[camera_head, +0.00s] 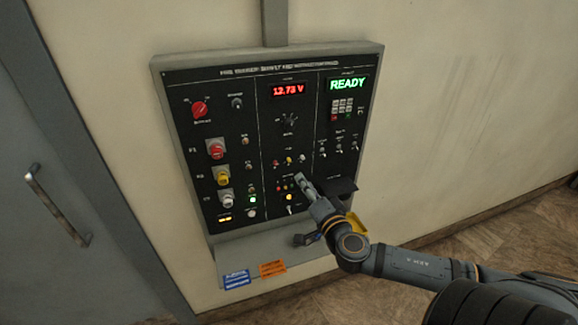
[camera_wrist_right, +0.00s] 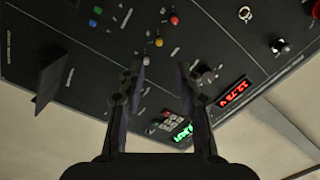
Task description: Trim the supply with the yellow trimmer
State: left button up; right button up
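The wall panel (camera_head: 245,75) shows "12.73 V" in red on its voltage display (camera_head: 288,90). A small yellow trimmer knob (camera_head: 289,160) sits between a red and a pale knob in the panel's middle section. In the right wrist view the yellow trimmer (camera_wrist_right: 159,42) appears just beyond the gap between my fingertips. My right gripper (camera_wrist_right: 161,66) is open and empty, its two fingers spread apart. In the head view my right gripper (camera_head: 302,179) is in front of the middle section, just below and right of the trimmer. My left gripper is out of view.
A green "READY" display (camera_head: 348,83) and keypad (camera_head: 342,106) are at upper right. A dark flap (camera_wrist_right: 52,82) juts from the panel's lower right. A red knob (camera_wrist_right: 174,20) neighbours the trimmer. A lit yellow button (camera_head: 289,197) is lower. A grey door (camera_head: 40,180) stands left.

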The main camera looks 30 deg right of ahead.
aim_at(290, 162)
jog(key=w, duration=0.3)
jog(key=w+d, duration=0.1)
jog(key=w, duration=0.2)
jog(key=w+b, duration=0.1)
jog(key=w, duration=0.2)
jog(key=shift+d+r, duration=0.1)
jog(key=shift+d, duration=0.3)
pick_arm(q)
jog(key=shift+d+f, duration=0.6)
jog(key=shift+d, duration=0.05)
pick_arm(e)
jog(key=shift+w, duration=0.65)
jog(key=shift+d, duration=0.1)
grip_shut()
